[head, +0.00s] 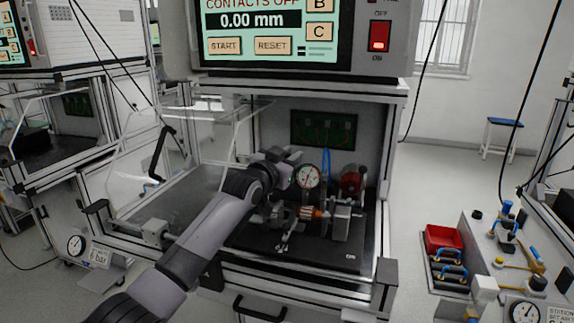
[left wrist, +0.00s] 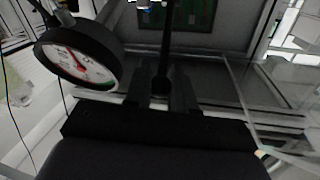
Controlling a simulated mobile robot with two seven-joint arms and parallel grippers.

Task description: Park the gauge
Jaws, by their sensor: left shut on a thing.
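The dial gauge (head: 307,176), with a round white face and dark rim, stands inside the open test bay above the fixture. It shows large at the left of the left wrist view (left wrist: 82,60), with a red needle. My left gripper (head: 284,162) is beside the gauge, on its left in the head view. In the left wrist view its dark fingers (left wrist: 162,85) are closed around a dark slim part with a rounded end. The join between that part and the gauge is hidden. A copper-coloured piece (head: 312,213) sits in the fixture below the gauge. My right gripper is out of view.
A clear guard (head: 150,145) is at the bay's left. A red round part (head: 352,180) stands right of the gauge. The screen (head: 262,35) above reads 0.00 mm. A red bin (head: 443,238) and a bench with tools are at the right.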

